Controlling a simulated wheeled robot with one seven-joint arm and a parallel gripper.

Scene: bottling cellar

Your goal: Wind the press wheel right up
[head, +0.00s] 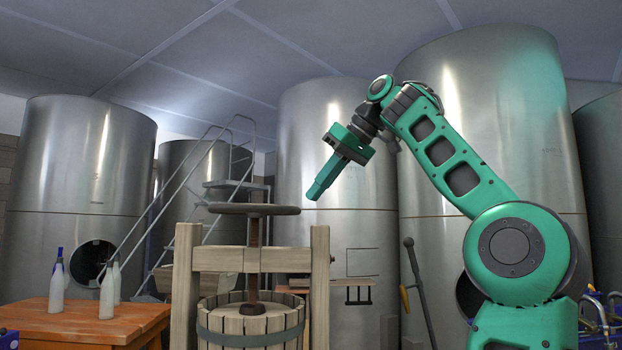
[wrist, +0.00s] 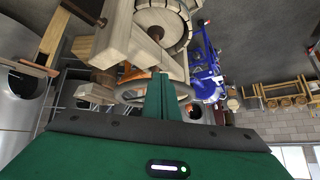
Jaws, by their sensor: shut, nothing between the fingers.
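The press wheel (head: 245,209) is a dark, flat round wheel on top of an upright screw (head: 254,262), above the wooden press frame (head: 185,285). The slatted basket (head: 250,325) with a metal hoop stands below it. My gripper (head: 316,191) is green and shut, with nothing in it. It is just above and to the right of the wheel's right edge in the head view, pointing down and left.
Large steel tanks (head: 85,170) stand behind the press. An orange table (head: 85,318) with several white bottles (head: 57,287) is at the left. A metal stair (head: 230,188) rises behind. Blue equipment (wrist: 205,70) shows in the wrist view. The air above the wheel is clear.

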